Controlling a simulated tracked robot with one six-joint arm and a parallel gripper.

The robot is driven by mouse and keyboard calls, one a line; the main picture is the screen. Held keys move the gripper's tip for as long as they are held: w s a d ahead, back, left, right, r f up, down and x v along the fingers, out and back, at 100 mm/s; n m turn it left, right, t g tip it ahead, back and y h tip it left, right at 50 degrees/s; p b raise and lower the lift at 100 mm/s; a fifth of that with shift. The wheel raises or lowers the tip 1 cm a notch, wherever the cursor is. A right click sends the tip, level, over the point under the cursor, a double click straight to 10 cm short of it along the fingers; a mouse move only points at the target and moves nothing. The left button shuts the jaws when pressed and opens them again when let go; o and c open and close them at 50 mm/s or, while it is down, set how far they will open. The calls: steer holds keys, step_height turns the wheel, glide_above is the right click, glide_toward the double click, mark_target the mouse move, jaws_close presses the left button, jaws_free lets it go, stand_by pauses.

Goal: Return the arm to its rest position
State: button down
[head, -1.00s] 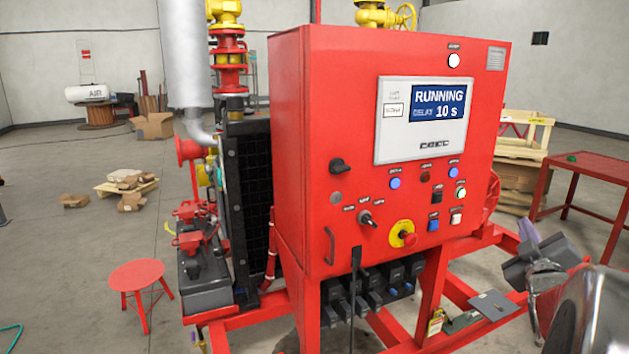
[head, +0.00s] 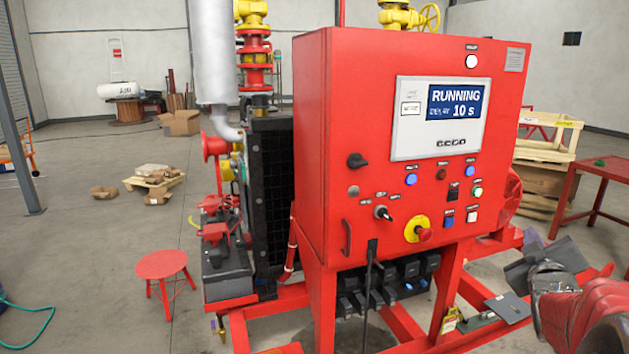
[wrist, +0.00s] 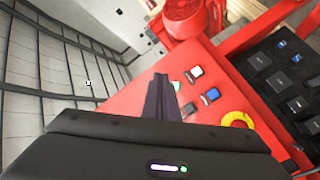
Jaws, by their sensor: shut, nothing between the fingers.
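My gripper (head: 545,262) is at the lower right of the head view, in front of the red skid frame and right of the control cabinet. It is shut and empty. In the wrist view, its closed dark fingers (wrist: 162,98) point toward the red cabinet face (wrist: 130,90), apart from or touching it I cannot tell. The red control cabinet (head: 345,100) stands upright in the middle of the head view. Its screen (head: 453,104) reads "RUNNING" and "10 s". The yellow-ringed red stop button (head: 418,229) sits low on the panel.
A red table (head: 600,185) stands at the far right with pallets (head: 545,140) behind it. A red stool (head: 162,265) is at the left.

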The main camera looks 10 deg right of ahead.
steer(key=a+f+m+g+y, duration=0.1)
steer(key=a+f+g+y, duration=0.15)
steer(key=a, duration=0.95)
steer(key=a+f+g+y, duration=0.1)
steer(key=a+f+y, duration=0.25)
steer(key=a, duration=0.85)
steer(key=s+a+f+g+y, duration=0.2)
steer(key=s+a+f, duration=0.1)
steer(key=s+a, duration=0.4)
steer(key=s+a+f+g+y, duration=0.2)
steer(key=s+a, duration=0.5)
steer(key=a, duration=0.6)
step_height(320, 180, down, 2)
steer(key=shift+a+y, duration=0.15)
steer(key=shift+y, duration=0.35)
